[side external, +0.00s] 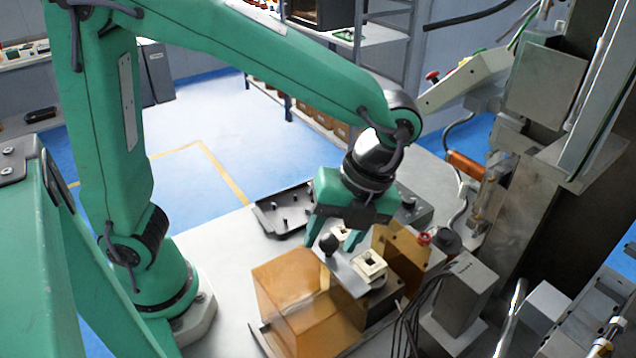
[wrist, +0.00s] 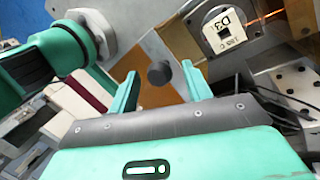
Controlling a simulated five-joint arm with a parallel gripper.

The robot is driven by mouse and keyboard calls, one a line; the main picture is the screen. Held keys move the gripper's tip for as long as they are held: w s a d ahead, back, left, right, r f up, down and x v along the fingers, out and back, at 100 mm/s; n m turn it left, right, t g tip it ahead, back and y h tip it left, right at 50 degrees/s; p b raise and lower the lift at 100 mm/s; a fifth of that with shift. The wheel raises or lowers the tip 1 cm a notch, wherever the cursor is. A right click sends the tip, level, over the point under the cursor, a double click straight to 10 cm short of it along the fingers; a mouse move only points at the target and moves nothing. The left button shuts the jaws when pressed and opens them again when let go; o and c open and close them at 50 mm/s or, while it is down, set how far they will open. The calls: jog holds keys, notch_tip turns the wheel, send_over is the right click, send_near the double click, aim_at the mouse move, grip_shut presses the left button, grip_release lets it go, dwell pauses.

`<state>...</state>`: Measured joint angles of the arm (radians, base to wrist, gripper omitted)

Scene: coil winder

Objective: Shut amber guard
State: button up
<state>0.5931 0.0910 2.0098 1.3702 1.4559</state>
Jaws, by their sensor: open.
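The amber guard (side external: 300,297) is a see-through amber box at the front of the winder, and a second amber panel (side external: 400,252) stands to its right. A black round knob (side external: 328,243) stands by the box's upper edge. It also shows in the wrist view (wrist: 159,73). My gripper (side external: 332,240) is open over the knob. In the wrist view, my two fingertips (wrist: 160,78) are on either side of the knob, with gaps visible. Whether they are at its height, I cannot tell. A pale square coil piece labelled D3 (wrist: 228,36) sits uncovered beside the amber parts.
A dark tray with small pegs (side external: 285,211) lies on the bench behind my gripper. A grey box (side external: 463,295) with dark cables stands right of the amber parts. Copper wires (wrist: 270,16) run beside the coil piece.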

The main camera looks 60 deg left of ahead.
grip_shut()
jog(key=shift+w, duration=0.15)
jog(key=w, duration=1.2)
jog(key=shift+w+h, duration=0.35)
jog(key=shift+h, duration=0.05)
grip_release()
